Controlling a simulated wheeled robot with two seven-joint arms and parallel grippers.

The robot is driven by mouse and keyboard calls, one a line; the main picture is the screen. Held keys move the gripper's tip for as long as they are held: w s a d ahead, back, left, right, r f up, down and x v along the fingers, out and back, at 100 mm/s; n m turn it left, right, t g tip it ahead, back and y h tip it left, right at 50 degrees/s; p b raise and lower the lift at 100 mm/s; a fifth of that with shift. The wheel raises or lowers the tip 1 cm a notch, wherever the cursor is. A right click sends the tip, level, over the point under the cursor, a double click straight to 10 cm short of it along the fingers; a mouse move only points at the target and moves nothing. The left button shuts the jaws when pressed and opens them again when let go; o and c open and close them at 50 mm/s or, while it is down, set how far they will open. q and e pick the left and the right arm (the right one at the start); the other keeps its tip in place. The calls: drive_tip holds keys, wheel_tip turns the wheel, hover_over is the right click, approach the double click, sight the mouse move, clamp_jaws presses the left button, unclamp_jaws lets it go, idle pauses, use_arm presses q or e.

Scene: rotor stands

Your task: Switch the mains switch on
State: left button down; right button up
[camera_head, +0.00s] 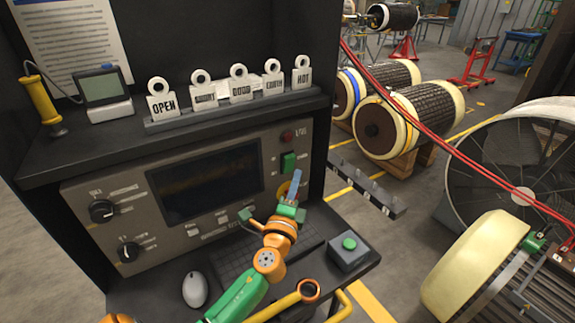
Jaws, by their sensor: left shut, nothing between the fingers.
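The grey control panel (232,216) stands in a black cabinet and has a dark screen (205,183). A green rocker switch (288,162) sits at its right side, below a dark red lamp (287,137); I cannot read the small labels, nor tell its position. My left gripper (296,178) is shut and empty. Its pale blue fingers point up in front of the panel's right part, just below and right of the green switch. I cannot tell whether they touch the panel. They partly cover a yellow disc (280,188) below the switch. My right gripper is not in view.
Two black knobs (103,211) are on the panel's left. A shelf above holds several label tags (162,104) and a grey meter (102,88). A mouse (195,289), a keyboard and a green-button box (349,251) lie on the lower shelf. Rotors stand at right.

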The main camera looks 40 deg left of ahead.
sight(291, 158)
use_arm(q)
drive_tip(key=shift+w+a+r+p, duration=0.15)
drive_tip(key=shift+w+a, duration=0.1)
drive_tip(key=shift+a, duration=0.35)
drive_tip(key=shift+w+a+r+p, duration=0.15)
drive_tip(key=shift+w+a, duration=0.1)
drive_tip(key=shift+a, duration=0.35)
drive_tip(key=shift+w+a+r+p, duration=0.15)
drive_tip(key=shift+w+a, duration=0.1)
drive_tip(key=shift+a, duration=0.35)
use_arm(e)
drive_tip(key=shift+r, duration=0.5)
